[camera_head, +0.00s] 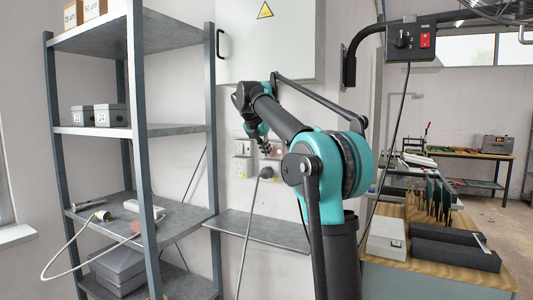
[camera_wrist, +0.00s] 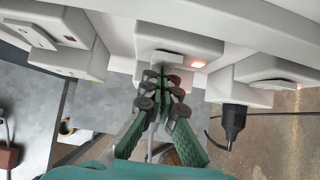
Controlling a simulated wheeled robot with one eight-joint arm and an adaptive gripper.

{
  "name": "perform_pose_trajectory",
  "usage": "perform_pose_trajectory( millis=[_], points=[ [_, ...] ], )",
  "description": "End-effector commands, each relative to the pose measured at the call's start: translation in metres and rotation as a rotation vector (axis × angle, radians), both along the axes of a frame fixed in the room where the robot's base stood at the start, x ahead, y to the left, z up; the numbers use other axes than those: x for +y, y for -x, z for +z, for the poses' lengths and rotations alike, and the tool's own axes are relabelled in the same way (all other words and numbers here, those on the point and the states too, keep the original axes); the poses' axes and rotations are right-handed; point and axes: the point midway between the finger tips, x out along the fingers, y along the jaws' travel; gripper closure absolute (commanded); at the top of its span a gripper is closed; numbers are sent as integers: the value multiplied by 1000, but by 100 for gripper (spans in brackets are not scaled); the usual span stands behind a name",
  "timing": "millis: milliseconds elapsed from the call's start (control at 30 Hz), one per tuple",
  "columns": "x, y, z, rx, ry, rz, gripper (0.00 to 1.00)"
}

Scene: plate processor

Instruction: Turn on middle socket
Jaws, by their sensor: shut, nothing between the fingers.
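The middle socket (camera_wrist: 205,48) is a white wall unit with a rocker switch on its face and a red light glowing at its right corner. My gripper (camera_wrist: 163,78) is shut and empty, its green fingers meeting right at this socket's switch. I cannot tell whether the tips touch it. In the head view my gripper (camera_head: 266,150) is in front of the wall sockets and hides part of them. A left socket (camera_wrist: 58,30) and a right socket (camera_wrist: 262,72) flank the middle one in the wrist view.
A black plug (camera_wrist: 234,120) with a cable sits in the right socket. A white cabinet (camera_head: 265,45) hangs above. A metal shelf rack (camera_head: 135,130) stands left, and a narrow ledge (camera_head: 260,228) runs below the sockets. A workbench (camera_head: 440,255) stands right.

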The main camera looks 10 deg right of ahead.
Motion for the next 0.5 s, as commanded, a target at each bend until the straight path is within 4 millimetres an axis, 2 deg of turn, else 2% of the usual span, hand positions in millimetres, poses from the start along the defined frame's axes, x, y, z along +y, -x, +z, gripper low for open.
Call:
perform_pose_trajectory(
  millis=[267,500],
  points=[
    [-1,-1,12,-3,2,0,100],
    [-2,-1,13,-3,3,-1,100]
  ],
)
